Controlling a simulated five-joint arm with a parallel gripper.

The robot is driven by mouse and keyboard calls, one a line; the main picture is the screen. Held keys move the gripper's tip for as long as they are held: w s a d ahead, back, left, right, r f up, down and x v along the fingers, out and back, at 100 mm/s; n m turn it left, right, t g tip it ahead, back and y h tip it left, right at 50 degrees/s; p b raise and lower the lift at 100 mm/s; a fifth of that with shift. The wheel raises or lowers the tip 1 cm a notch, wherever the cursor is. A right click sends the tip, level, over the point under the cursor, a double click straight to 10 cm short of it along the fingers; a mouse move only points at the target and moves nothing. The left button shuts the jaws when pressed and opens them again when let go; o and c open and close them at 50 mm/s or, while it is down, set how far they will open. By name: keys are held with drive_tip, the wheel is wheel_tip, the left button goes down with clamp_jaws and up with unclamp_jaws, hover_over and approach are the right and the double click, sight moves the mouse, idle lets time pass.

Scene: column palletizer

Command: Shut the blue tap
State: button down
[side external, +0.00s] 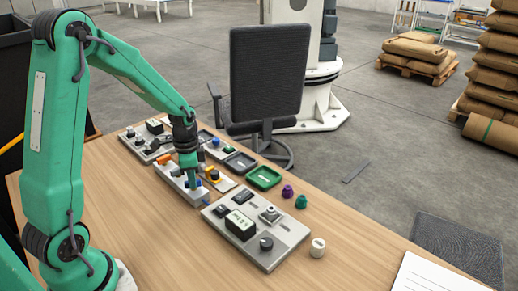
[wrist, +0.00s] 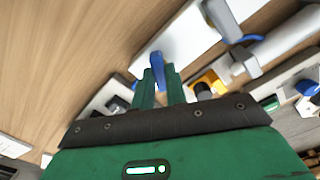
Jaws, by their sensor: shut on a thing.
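The blue tap's lever (wrist: 157,68) stands up between the two green fingers of my gripper (wrist: 160,82) in the wrist view. The fingers are closed around it, and their lower parts hide some of the lever. The tap sits on a pale panel (wrist: 188,38). In the side external view my gripper (side external: 191,181) points down onto that panel (side external: 171,181), and a bit of blue shows beside the fingertips. The lever's exact angle is hard to tell there.
Close by are a panel with a yellow part (side external: 214,176), a grey tray (side external: 240,162) and a green tray (side external: 264,178). A larger control panel (side external: 285,244) stands in front. Purple (side external: 288,192) and green (side external: 301,202) knobs lie to the right. The near tabletop is clear.

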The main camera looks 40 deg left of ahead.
drive_tip(key=n, duration=0.6)
drive_tip(key=shift+r, duration=0.1)
idle(0.4)
drive_tip(key=c, duration=1.4)
unclamp_jaws()
drive_tip(key=shift+c, duration=0.2)
drive_tip(key=shift+r, duration=3.9)
